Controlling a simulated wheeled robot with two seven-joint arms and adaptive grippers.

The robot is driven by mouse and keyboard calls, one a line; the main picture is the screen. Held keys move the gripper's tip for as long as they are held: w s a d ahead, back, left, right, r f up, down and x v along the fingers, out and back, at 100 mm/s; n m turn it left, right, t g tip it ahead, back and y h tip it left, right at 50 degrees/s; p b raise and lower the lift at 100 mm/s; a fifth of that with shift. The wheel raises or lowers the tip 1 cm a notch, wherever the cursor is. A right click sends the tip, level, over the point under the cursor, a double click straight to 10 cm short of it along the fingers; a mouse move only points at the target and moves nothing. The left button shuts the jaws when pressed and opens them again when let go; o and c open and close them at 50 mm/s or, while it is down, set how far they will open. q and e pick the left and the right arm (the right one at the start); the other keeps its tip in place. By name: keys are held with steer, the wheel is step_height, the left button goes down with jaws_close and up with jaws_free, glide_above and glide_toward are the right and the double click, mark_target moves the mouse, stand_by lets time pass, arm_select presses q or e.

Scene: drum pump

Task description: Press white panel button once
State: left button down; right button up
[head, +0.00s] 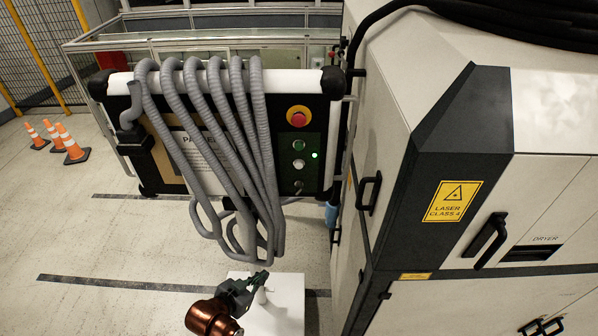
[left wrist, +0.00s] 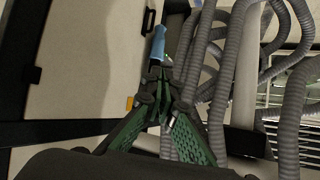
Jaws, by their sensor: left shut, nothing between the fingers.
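The white button (head: 298,163) is on the black strip at the right side of the hanging panel (head: 320,182). It sits below a green button (head: 298,145) and above a dark switch (head: 298,185). A red mushroom button on a yellow plate (head: 298,117) is at the top of the strip. My left gripper (head: 264,277) is low in the head view, below the panel and apart from the white button. Its green fingers also show in the left wrist view (left wrist: 160,78), with their tips together and nothing held. The white button cannot be made out there. My right gripper is not in view.
Grey hoses (head: 215,150) drape over the panel's left and middle, hanging below it. A large machine cabinet (head: 400,130) stands close on the right. A blue object (head: 331,215) hangs beside it. Orange cones (head: 72,143) stand far left; the floor between is clear.

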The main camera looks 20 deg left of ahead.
arm_select(q)
steer(key=w+d+r+m+t+h, duration=0.1)
steer(key=w+d+r+t+h, duration=0.1)
steer(key=r, duration=0.8)
steer(key=w+d+r+m+t+h, duration=0.1)
steer(key=w+d+r+t, duration=0.3)
steer(key=r, duration=0.6)
steer(key=w+d+r+m+t+h, duration=0.1)
steer(key=w+d+r+t+h, duration=0.2)
steer(key=r, duration=0.7)
steer(key=shift+t, duration=1)
steer(key=shift+w+r, duration=0.1)
steer(key=shift+w, duration=0.05)
steer(key=b, duration=0.1)
glide_toward(299, 165)
steer(key=w+d+r, duration=0.4)
steer(key=shift+a, duration=0.15)
steer(key=shift+w, duration=0.1)
